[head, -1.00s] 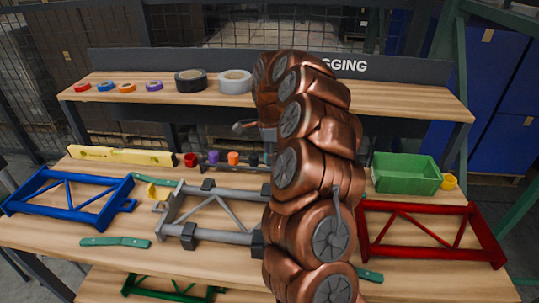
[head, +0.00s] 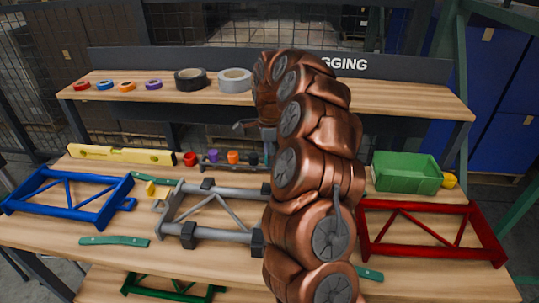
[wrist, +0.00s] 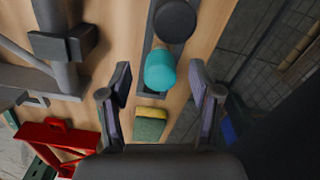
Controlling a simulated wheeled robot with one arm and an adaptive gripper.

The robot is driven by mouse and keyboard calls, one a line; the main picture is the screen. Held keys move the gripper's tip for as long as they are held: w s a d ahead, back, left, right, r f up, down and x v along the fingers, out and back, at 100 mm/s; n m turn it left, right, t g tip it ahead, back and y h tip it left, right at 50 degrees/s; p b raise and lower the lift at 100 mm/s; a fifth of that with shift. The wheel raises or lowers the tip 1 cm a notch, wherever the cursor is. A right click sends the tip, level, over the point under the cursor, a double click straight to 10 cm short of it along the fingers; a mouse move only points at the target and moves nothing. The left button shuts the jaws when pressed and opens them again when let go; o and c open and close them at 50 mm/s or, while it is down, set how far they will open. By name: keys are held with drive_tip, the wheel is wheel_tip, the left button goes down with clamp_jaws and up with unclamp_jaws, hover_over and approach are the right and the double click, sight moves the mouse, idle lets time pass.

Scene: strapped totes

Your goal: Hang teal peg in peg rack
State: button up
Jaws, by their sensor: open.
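In the wrist view the teal peg (wrist: 160,70) shows its rounded end over the dark strip of the peg rack (wrist: 150,93), next to a black peg (wrist: 175,20). I cannot tell how deep it sits. My gripper (wrist: 161,78) is open, with one finger on each side of the teal peg and a gap to both. In the head view the peg rack (head: 222,167) holds purple (head: 214,156), orange (head: 233,157) and black (head: 253,159) pegs. My arm hides the teal peg and most of the gripper there.
A grey frame (head: 215,192) lies in front of the rack, with a blue frame (head: 62,195) left and a red frame (head: 430,233) right. A green bin (head: 406,173) stands at the right. A yellow level (head: 122,154) and a red item (head: 190,158) lie to the left.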

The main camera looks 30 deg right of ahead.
wheel_tip(320, 180, up, 12)
idle(0.6)
drive_tip(key=shift+a, duration=0.1)
drive_tip(key=s+a+r+n+p, duration=0.1)
drive_tip(key=s+a+r+n, duration=0.1)
drive_tip(key=s+a+n, duration=0.6)
drive_tip(key=s+a+r+n+p, duration=0.25)
drive_tip(key=s+a+n, duration=0.3)
drive_tip(key=a, duration=0.45)
drive_tip(key=s+a+f+n, duration=0.2)
drive_tip(key=s+n, duration=0.1)
drive_tip(key=s, duration=0.5)
drive_tip(key=s+a+f+n+g+p, duration=0.1)
drive_tip(key=s+a+n, duration=0.1)
drive_tip(key=s, duration=0.6)
drive_tip(key=s+a+f+n, duration=0.2)
drive_tip(key=s+n, duration=0.2)
drive_tip(key=s, duration=0.4)
drive_tip(key=shift+s+f+n+g, duration=0.2)
drive_tip(key=shift+f+n+g, duration=0.15)
drive_tip(key=shift+g, duration=0.05)
drive_tip(key=shift+c, duration=0.3)
